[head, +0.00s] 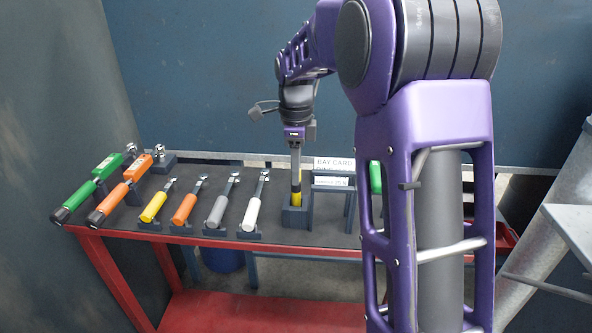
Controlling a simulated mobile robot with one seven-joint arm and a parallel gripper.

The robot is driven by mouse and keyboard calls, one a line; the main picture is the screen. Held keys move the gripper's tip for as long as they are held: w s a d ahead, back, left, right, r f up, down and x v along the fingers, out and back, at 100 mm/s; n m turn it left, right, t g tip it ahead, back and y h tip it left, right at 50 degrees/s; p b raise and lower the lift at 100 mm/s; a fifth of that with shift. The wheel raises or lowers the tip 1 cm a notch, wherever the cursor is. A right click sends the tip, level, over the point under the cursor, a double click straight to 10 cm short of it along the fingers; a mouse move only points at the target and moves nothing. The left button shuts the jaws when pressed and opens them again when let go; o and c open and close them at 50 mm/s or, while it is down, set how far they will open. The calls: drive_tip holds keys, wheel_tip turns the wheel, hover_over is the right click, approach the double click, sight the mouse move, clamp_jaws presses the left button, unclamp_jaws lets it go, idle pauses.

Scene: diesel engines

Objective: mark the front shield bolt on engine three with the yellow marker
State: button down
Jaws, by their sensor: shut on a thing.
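The yellow marker (297,198) stands upright in a dark square holder (294,218) on the bench, its lower end hidden in the holder. My gripper (296,182) points straight down over it and is shut on its upper part. My fingers hide the top of the marker. No engine and no shield bolt show in this view.
The red bench (330,252) has a dark top. Left of the holder lie white (252,213), grey (217,210), orange (184,208) and yellow-handled (153,207) tools, with larger green (75,200) and orange (112,204) ones beyond. A bay card (334,164) stands close right.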

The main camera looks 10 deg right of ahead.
drive_tip(key=shift+r+p, duration=2.5)
drive_tip(key=shift+r, duration=0.6)
drive_tip(key=shift+f, duration=0.1)
